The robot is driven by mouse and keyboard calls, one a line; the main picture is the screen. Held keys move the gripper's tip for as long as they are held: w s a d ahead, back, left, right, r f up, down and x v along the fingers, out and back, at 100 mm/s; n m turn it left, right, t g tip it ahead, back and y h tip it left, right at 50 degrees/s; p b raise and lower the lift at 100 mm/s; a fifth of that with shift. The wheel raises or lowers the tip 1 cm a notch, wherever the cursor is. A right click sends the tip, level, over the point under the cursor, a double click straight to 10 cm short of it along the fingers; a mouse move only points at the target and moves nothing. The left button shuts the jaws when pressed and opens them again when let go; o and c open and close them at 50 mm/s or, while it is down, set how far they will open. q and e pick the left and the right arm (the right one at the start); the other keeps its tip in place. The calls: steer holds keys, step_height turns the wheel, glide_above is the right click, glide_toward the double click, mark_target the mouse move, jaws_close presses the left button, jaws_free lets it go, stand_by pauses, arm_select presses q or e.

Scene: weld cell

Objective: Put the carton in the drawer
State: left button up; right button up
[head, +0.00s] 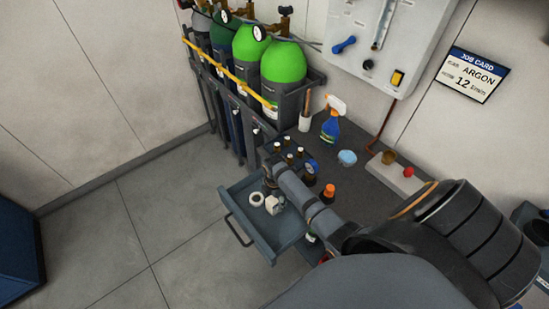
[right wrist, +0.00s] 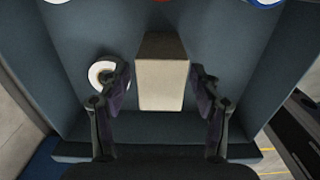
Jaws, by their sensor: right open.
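The carton (head: 274,204) is a small pale box inside the pulled-out grey drawer (head: 240,205). In the right wrist view the carton (right wrist: 163,85) sits between the two fingers of my right gripper (right wrist: 160,98), with a gap on each side. My right gripper (head: 270,186) is open, low over the drawer, beside the carton. Whether the carton rests fully on the drawer floor (right wrist: 210,50) is hard to tell. My left gripper is not in view.
A white tape roll (head: 257,198) lies in the drawer left of the carton; it also shows in the right wrist view (right wrist: 102,73). Several small bottles, a spray bottle (head: 331,126) and a blue cloth-like item (head: 347,158) stand on the bench. Green gas cylinders (head: 283,65) stand behind.

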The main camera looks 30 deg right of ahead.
steer(key=shift+r, duration=0.3)
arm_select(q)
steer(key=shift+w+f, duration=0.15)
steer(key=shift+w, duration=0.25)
arm_select(e)
step_height(320, 180, up, 12)
steer(key=shift+f, duration=0.15)
